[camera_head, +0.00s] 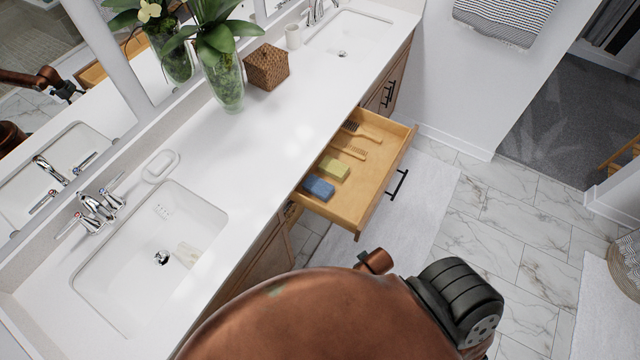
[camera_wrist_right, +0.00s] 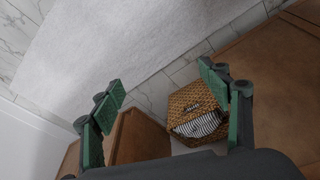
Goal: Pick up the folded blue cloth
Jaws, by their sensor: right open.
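The folded blue cloth (camera_head: 318,187) lies in the near end of an open wooden drawer (camera_head: 372,208) in the head view. A folded yellow-green cloth (camera_head: 334,168) lies just beyond it. My right gripper (camera_wrist_right: 160,78) shows only in the right wrist view, with its two green-padded fingers wide apart and nothing between them. The blue cloth is not in that view, so the gripper's distance from it cannot be told. My left gripper is not in view.
A brush (camera_head: 362,131) and a comb (camera_head: 349,151) lie farther back in the drawer. The white counter (camera_head: 250,150) adjoins it. A wicker basket (camera_wrist_right: 190,98) with striped cloth shows in the wrist view. A white rug (camera_head: 432,190) covers floor beside the drawer.

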